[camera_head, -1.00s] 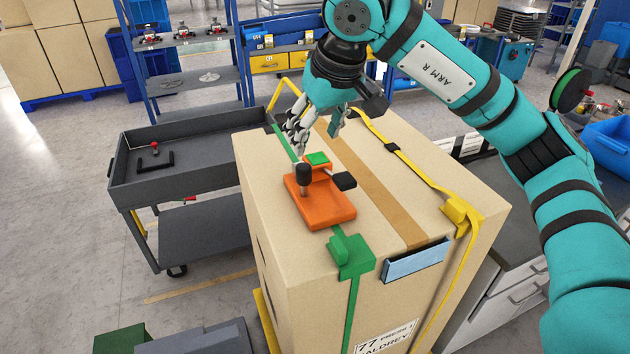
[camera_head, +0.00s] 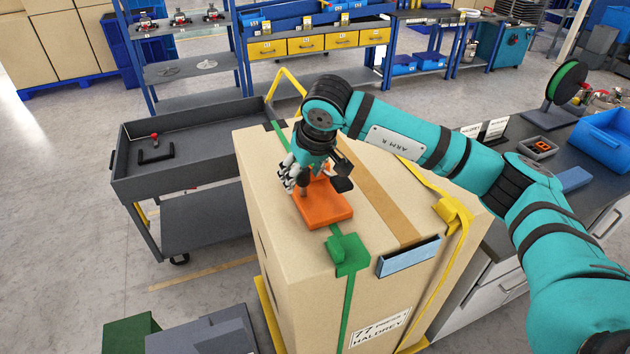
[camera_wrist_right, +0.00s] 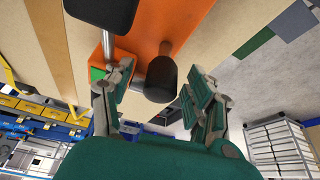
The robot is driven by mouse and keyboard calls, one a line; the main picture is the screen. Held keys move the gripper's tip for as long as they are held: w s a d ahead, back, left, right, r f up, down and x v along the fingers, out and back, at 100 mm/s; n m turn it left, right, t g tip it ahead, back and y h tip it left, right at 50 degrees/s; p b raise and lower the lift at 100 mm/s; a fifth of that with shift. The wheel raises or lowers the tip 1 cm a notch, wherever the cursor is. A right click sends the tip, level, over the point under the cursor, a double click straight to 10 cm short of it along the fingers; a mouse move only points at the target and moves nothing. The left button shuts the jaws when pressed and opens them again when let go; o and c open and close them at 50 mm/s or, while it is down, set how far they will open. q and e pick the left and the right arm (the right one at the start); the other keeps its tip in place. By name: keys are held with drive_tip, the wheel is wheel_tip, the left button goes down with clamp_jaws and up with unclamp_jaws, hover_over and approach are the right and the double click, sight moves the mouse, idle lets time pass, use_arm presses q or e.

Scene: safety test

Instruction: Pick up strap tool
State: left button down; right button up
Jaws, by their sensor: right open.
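The strap tool (camera_head: 322,208) is an orange block with black knobs, lying on top of a large cardboard box (camera_head: 262,180) over a green strap. My right gripper (camera_head: 303,184) is down at the tool's far left part and covers some of it. In the right wrist view the tool's orange body (camera_wrist_right: 147,22) is at the top. A dark upright knob (camera_wrist_right: 160,78) on it stands between the open fingers of my right gripper (camera_wrist_right: 160,102); I see a gap to the right finger, and contact on the left is unclear. My left gripper is not in view.
A green strap with a buckle (camera_head: 346,252) and a yellow strap (camera_head: 452,215) run over the box. A blue label holder (camera_head: 408,257) is on its front edge. A grey cart (camera_head: 190,150) stands left, a dark workbench (camera_head: 545,165) right. Grey floor is free at far left.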

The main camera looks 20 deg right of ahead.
drive_tip(key=shift+c, duration=0.8)
clamp_jaws()
drive_tip(key=shift+r, duration=0.15)
